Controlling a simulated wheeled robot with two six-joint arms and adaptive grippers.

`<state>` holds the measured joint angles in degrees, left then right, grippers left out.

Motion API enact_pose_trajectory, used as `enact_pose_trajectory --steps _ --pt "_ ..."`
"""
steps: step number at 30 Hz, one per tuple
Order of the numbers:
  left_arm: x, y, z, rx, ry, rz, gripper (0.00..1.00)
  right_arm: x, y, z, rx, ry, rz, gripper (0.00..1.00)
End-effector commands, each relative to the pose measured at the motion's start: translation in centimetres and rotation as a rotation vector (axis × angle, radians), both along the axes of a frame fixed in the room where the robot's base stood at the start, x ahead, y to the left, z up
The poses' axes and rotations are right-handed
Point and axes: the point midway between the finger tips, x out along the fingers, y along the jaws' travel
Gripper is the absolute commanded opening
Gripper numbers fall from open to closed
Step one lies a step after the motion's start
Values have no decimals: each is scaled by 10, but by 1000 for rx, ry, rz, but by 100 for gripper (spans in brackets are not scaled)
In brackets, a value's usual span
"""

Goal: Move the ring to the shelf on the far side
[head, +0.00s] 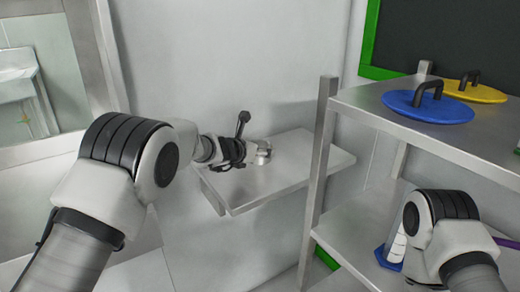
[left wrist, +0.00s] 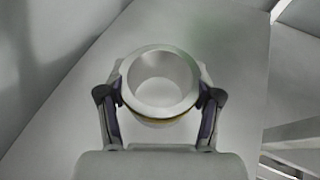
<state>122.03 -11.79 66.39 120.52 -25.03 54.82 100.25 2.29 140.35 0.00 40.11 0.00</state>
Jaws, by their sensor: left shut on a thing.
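The ring (head: 263,147) is a short, thick-walled metal ring at the wall shelf. In the left wrist view the ring (left wrist: 161,114) sits between the two fingers, its open mouth facing the camera. My left gripper (head: 252,153) is shut on the ring from its left side; the fingers (left wrist: 162,98) touch it on both sides. The metal shelf (head: 304,165) is fixed to the wall, with its surface (left wrist: 222,60) under the ring. I cannot tell whether the ring rests on it or hangs just above. My right arm shows at the lower right, but its gripper is hidden.
A metal rack (head: 323,160) stands right of the shelf, its post close to the shelf's right end. On its top lie a blue lid (head: 440,108) and a yellow lid (head: 485,94). A blue-based object (head: 383,260) stands lower. The shelf's right part is bare.

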Motion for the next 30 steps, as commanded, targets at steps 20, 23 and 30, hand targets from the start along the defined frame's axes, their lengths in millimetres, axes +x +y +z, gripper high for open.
enact_pose_trajectory --steps 20,23,30 --pt "0 0 -17 0 0 0 90 0 0 -14 0 0 0 40" --pt "0 0 -17 0 0 0 90 0 0 -14 0 0 0 40" --pt "-8 5 -11 0 0 1 90 0 0 -15 0 -1 0 40"
